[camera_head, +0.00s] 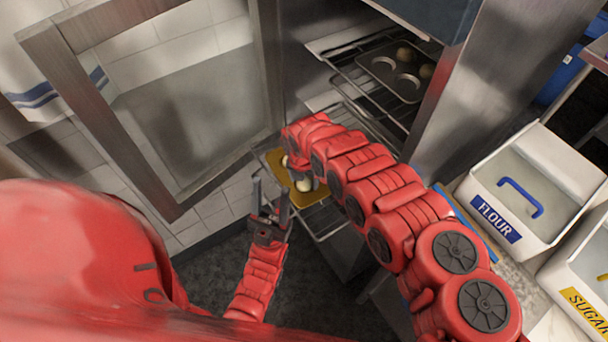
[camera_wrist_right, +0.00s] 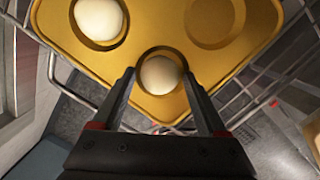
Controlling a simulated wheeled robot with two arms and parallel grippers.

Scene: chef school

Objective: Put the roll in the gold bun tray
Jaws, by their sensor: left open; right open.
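The gold bun tray (camera_head: 273,158) sits on a lower oven rack; it fills the top of the right wrist view (camera_wrist_right: 150,38). A pale roll (camera_wrist_right: 160,75) lies in the tray's corner well; it shows in the head view (camera_head: 304,185). Another roll (camera_wrist_right: 98,19) sits in a second well. A well (camera_wrist_right: 210,20) at the upper right is empty. My right gripper (camera_wrist_right: 158,76) is open, with its fingers on either side of the corner roll; contact cannot be told. My arm hides most of it in the head view. My left gripper (camera_head: 270,188) is open and empty, left of the tray.
A dark bun tray (camera_head: 377,66) with several rolls and empty wells sits on a higher rack (camera_head: 350,95). The glass oven door (camera_head: 190,110) stands open at left. Flour (camera_head: 555,160) and sugar (camera_head: 585,258) bins stand on the right counter.

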